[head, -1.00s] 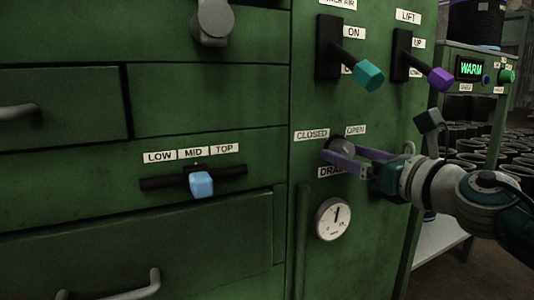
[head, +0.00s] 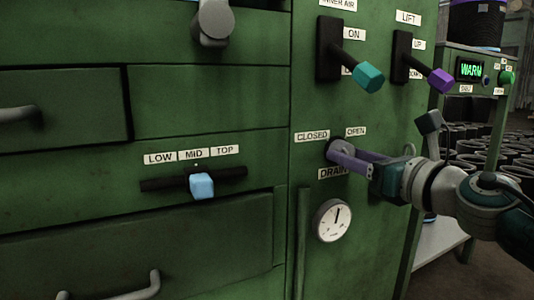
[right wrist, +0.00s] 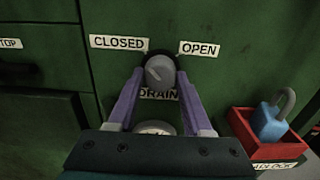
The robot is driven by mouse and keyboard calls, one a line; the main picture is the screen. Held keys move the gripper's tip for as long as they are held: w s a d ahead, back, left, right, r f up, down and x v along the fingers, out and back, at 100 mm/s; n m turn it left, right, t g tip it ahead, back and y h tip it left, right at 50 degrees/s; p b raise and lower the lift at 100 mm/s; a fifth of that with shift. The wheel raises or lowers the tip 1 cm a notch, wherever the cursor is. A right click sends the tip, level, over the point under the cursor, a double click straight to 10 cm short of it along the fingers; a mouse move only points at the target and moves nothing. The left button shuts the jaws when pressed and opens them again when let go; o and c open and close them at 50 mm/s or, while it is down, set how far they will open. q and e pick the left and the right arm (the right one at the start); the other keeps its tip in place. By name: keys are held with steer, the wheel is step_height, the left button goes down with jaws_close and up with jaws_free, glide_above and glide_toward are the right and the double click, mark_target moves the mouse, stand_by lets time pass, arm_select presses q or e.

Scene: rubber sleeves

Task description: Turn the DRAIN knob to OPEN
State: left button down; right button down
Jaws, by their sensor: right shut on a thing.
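The round grey DRAIN knob (right wrist: 160,72) sits on the green cabinet front, between the CLOSED label (head: 312,136) and the OPEN label (head: 355,132), above the DRAIN label (head: 331,173). My right gripper (head: 338,150) reaches it from the right, and its purple fingers are shut on the knob. The right wrist view shows one finger on each side of the knob. A mark shows on the knob's face, but I cannot tell surely where it points. In the head view the fingers hide most of the knob. My left gripper is not in view.
A round gauge (head: 332,220) is below the knob. Levers with teal (head: 369,78) and purple (head: 441,81) handles jut out above. A blue slider (head: 202,186) is at the left. The right wrist view shows a red tray (right wrist: 262,150) with a blue padlock (right wrist: 270,120).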

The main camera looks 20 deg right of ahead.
steer(key=shift+m, duration=0.3)
steer(key=shift+a+r+m+p, duration=0.1)
steer(key=shift+m+p, duration=2.95)
steer(key=shift+m, duration=5.75)
steer(key=shift+c, duration=1.6)
jaws_free()
